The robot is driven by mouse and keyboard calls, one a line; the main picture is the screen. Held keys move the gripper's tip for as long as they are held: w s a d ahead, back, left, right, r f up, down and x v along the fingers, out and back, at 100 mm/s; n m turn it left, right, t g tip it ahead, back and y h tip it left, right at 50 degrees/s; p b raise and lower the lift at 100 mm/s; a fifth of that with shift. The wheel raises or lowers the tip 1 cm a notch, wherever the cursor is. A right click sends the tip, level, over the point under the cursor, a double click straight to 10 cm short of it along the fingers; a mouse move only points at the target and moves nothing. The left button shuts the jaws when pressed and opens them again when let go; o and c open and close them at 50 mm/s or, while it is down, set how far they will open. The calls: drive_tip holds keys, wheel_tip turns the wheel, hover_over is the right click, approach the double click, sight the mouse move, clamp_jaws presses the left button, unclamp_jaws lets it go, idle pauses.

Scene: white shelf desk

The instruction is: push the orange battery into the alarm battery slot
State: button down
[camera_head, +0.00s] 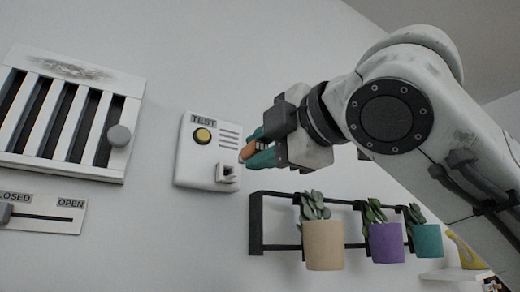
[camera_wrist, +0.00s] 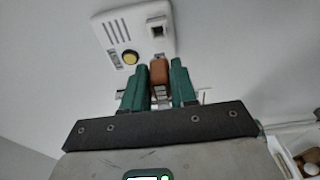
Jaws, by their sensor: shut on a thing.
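The alarm (camera_head: 208,152) is a white box on the wall with a yellow button under a TEST label. Its battery slot (camera_head: 227,173) is a small square opening with a raised rim at the lower right. My gripper (camera_head: 258,152) is shut on the orange battery (camera_head: 247,151), which sticks out between the teal fingers, to the right of the slot and a little above it, apart from the alarm. In the wrist view the battery (camera_wrist: 159,72) stands between the fingers (camera_wrist: 160,85), and the slot (camera_wrist: 158,31) shows ahead of it, dark and empty.
A black rack (camera_head: 256,222) with several potted plants hangs on the wall below my gripper. A slatted vent (camera_head: 60,110) with a grey knob and an OPEN/CLOSED slider (camera_head: 45,217) are at the left. The wall around the alarm is clear.

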drive_tip(key=shift+w+d, duration=0.1)
drive_tip(key=shift+d, duration=0.15)
drive_tip(key=shift+w+a+r+p, duration=0.15)
drive_tip(key=shift+w+p, duration=0.1)
drive_tip(key=shift+p, duration=0.2)
drive_tip(key=shift+w+d+p+x, duration=0.1)
drive_tip(key=shift+p+x, duration=0.5)
drive_tip(key=shift+x, duration=0.7)
drive_tip(key=shift+w+d+p+x, duration=0.15)
drive_tip(key=shift+p+x, duration=0.45)
drive_tip(key=shift+x, duration=0.65)
drive_tip(key=shift+p, duration=0.6)
drive_tip(key=shift+w+a+p, duration=0.3)
drive_tip(key=shift+w+a, duration=0.05)
drive_tip(key=shift+s+d, duration=0.15)
drive_tip(key=shift+s, duration=0.05)
drive_tip(key=shift+p, duration=0.55)
idle(1.5)
